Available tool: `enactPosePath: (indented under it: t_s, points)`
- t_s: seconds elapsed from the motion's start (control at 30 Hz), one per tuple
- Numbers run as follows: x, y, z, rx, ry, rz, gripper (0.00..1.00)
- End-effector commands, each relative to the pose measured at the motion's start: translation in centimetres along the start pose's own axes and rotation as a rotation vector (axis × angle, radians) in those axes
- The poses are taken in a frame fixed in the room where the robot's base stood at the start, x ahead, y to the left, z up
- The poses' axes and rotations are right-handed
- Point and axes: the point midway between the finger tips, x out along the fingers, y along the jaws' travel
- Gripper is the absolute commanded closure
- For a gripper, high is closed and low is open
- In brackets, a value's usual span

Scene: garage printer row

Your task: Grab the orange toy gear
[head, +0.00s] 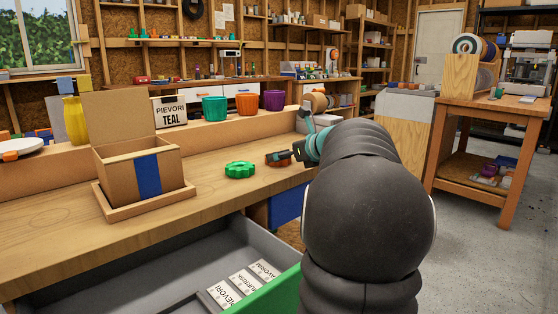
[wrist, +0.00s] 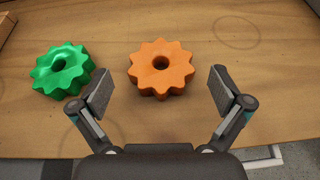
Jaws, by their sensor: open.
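The orange toy gear (wrist: 161,69) lies flat on the wooden bench in the wrist view, between and just beyond my two open fingers. My gripper (wrist: 160,92) is open and empty, with a finger to each side of the gear and no visible contact. In the head view my gripper (head: 281,157) is low over the bench, and the orange gear is mostly or fully hidden there. A green toy gear (wrist: 62,71) lies to the left, close to my left finger; it also shows in the head view (head: 240,169).
An open cardboard box (head: 128,168) with a blue stripe stands on a wooden tray at left. An open drawer (head: 190,287) with labelled cards is below the bench's front edge.

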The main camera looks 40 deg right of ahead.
Motion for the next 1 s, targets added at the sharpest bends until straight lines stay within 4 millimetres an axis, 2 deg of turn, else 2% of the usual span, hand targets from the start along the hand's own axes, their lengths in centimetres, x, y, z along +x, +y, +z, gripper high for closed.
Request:
enactPosePath:
  t_s: [0.2,0.47,0.5,0.53,0.73,0.77,1.0]
  points:
    - [3.1,-0.1,-0.1,0.001,0.0,0.001,0.0]
    - [3.7,-0.1,0.0,0.001,0.0,-0.001,0.0]
    - [3.7,-0.1,0.0,0.001,0.0,-0.001,0.03]
    - [3.7,-0.1,0.0,0.001,0.0,-0.001,0.1]
    - [3.7,-0.1,0.0,0.001,0.0,-0.001,0.6]
    - [3.7,-0.1,-0.1,0.001,0.0,-0.001,0.63]
    - [3.6,-0.1,0.0,0.001,0.0,-0.001,0.63]
